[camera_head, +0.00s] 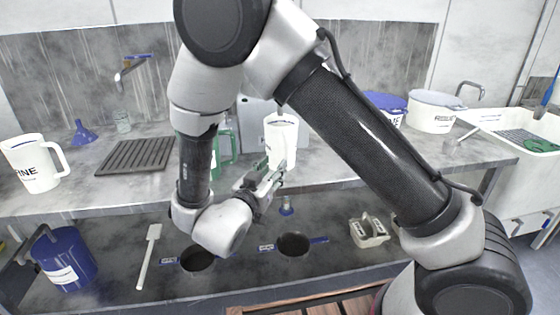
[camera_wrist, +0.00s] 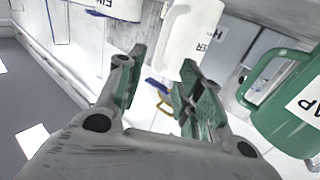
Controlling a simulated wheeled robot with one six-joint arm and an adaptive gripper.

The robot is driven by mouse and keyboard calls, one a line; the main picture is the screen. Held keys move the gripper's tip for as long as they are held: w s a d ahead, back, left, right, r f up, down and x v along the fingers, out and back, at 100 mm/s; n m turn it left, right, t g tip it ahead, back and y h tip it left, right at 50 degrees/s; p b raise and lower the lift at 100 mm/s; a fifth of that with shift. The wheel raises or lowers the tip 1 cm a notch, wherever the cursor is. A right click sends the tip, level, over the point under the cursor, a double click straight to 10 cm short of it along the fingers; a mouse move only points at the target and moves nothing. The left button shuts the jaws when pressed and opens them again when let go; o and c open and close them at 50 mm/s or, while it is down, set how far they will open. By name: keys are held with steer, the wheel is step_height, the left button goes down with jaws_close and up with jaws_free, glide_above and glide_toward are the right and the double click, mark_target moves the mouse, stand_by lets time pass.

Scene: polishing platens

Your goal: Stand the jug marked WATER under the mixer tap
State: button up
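A white jug (camera_head: 283,142) stands on the steel counter near the middle of the head view. In the wrist view, the white jug (camera_wrist: 204,36) shows lettering ending in "ER", and its handle (camera_wrist: 172,38) points towards my gripper. My gripper (camera_head: 266,180) is in front of the jug, low beside it. In the wrist view my gripper (camera_wrist: 162,72) has its fingers apart, with nothing held between them; the handle lies just beyond the tips. A wall tap (camera_head: 128,70) with a blue lever is at upper left. A grey tap (camera_head: 470,88) rises at the right sink. Neither tap is labelled.
A green jug (camera_head: 226,146) stands left of the white jug; it also shows in the wrist view (camera_wrist: 272,118). Another white jug (camera_head: 40,168), marked "INE", is at far left. Lidded tubs, including a white one (camera_head: 432,112), stand right.

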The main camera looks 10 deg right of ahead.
steer(key=w+r+n+g+y, duration=0.1)
steer(key=w+r+g+y, duration=0.1)
steer(key=w+r+y, duration=0.6)
steer(key=d+r+n+g+y, duration=0.1)
steer(key=d+r+n+y, duration=0.15)
steer(key=r+y, duration=0.2)
steer(key=s+d+r+n+g+h, duration=0.1)
steer(key=s+d+g, duration=0.3)
steer(key=s+d, duration=0.7)
steer(key=s+d+r+n+g+h, duration=0.1)
steer(key=s+d+r+n+g, duration=0.1)
steer(key=s+d, duration=1)
steer(key=s+g, duration=0.1)
steer(key=s, duration=0.5)
steer(key=shift+d+g, duration=0.3)
steer(key=shift+g, duration=0.1)
